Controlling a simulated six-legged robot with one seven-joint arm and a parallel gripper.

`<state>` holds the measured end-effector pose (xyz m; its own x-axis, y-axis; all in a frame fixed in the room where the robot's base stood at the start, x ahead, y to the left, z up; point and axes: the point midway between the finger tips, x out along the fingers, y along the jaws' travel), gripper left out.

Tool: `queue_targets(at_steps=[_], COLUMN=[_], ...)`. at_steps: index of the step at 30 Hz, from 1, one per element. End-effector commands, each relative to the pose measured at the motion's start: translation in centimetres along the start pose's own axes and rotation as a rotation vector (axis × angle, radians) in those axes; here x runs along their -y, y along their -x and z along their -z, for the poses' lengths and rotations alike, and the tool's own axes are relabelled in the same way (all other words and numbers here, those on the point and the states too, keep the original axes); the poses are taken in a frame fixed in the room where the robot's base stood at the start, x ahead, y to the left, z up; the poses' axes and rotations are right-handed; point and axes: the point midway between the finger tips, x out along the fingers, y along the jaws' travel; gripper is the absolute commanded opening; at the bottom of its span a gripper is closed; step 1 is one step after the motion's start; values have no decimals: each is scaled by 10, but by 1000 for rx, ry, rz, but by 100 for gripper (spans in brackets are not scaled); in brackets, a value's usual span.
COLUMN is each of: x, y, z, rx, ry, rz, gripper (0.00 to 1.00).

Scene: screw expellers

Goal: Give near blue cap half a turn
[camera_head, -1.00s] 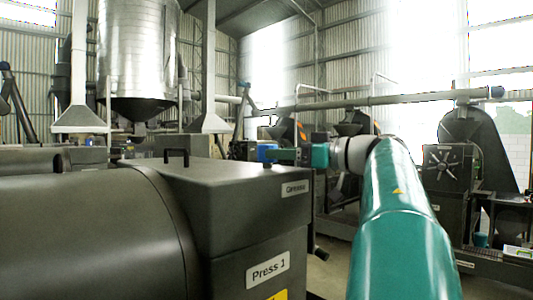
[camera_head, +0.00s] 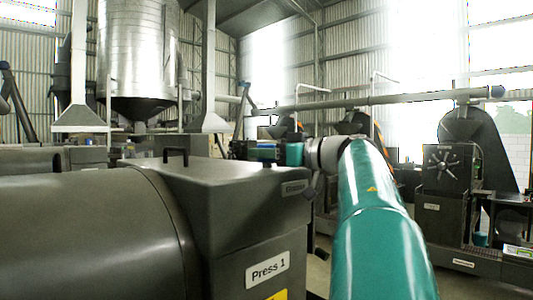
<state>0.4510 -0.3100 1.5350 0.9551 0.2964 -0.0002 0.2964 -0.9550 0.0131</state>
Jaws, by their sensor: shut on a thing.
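My gripper (camera_head: 264,153) is at the far end of my teal arm, just beyond the right rear corner of the dark Press 1 housing (camera_head: 240,190). It is small and partly in shadow. The near blue cap (camera_head: 267,145) shows only as a small blue patch at the gripper's tip, and the gripper and the press hide most of it. The gripper is shut on it. The fingers are too small to make out singly.
The Press 1 barrel (camera_head: 90,225) fills the lower left. A dark press with a star handwheel (camera_head: 441,160) stands at the right. A horizontal pipe (camera_head: 390,101) runs across the back. A large metal silo (camera_head: 138,55) hangs at the upper left.

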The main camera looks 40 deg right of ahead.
Motion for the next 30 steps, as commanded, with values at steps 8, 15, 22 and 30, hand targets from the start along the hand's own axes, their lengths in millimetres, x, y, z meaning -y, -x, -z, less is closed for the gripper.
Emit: queue_targets(at_steps=[8, 15, 22, 30], x=[1, 0, 0, 0], y=[0, 1, 1, 2], z=[1, 1, 1, 0], rx=[1, 1, 1, 2], ry=[2, 2, 2, 1], rz=[-119, -132, -131, -131], gripper=[18, 18, 63, 63])
